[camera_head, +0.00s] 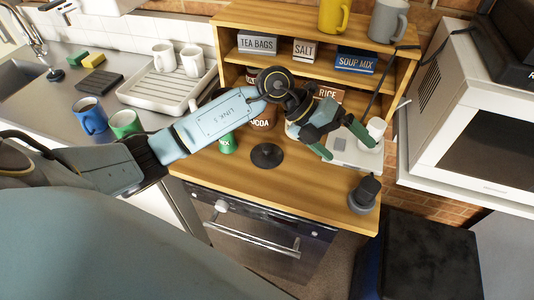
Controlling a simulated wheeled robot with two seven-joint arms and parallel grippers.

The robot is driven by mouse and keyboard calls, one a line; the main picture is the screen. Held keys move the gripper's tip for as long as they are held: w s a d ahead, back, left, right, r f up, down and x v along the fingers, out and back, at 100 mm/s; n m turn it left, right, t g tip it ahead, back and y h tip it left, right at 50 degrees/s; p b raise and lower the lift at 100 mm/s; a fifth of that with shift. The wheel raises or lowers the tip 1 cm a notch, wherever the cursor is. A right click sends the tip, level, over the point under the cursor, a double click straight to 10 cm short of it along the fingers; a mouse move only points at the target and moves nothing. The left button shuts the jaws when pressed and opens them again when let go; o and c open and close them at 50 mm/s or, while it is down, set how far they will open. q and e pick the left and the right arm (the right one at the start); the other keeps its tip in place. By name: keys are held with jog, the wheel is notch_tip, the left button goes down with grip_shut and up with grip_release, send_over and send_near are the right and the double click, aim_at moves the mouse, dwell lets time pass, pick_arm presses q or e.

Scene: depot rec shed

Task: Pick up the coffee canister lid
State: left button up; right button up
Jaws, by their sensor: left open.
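A dark round disc with a small raised centre (267,155) lies flat on the wooden counter (230,175); it looks like a lid, but I cannot read whether it belongs to the coffee canister. My left gripper (344,144) reaches over the counter to the right of the disc. Its green-tipped fingers are apart, with nothing seen held between them. Canisters stand behind my left arm, one marked "COCOA" (263,124) and one marked "RICE" (329,93). No coffee label is readable, and my arm hides part of that row. My right gripper is out of view.
A white cup (376,129) and a pale flat device (352,156) sit by the left gripper. A dark grey object (364,194) stands at the counter's front right corner. A green can (227,143) is near my arm. The shelf (400,70) rises behind; the front middle counter is clear.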

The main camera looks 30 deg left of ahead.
pick_arm(q)
jog(key=w+a+f+g+y, duration=0.1)
jog(key=w+a+f+y, duration=0.15)
jog(key=a+y, duration=0.55)
jog(key=n+g+y, duration=0.1)
jog(key=n+y, duration=0.1)
jog(key=y, duration=0.1)
send_over(267, 149)
jog(key=f, duration=0.6)
jog(key=shift+w, duration=0.35)
jog(key=shift+s+f, duration=0.15)
jog(key=shift+f, duration=1.4)
jog(key=shift+s+f, duration=0.15)
jog(key=shift+f, duration=1.35)
jog(key=shift+c, duration=0.5)
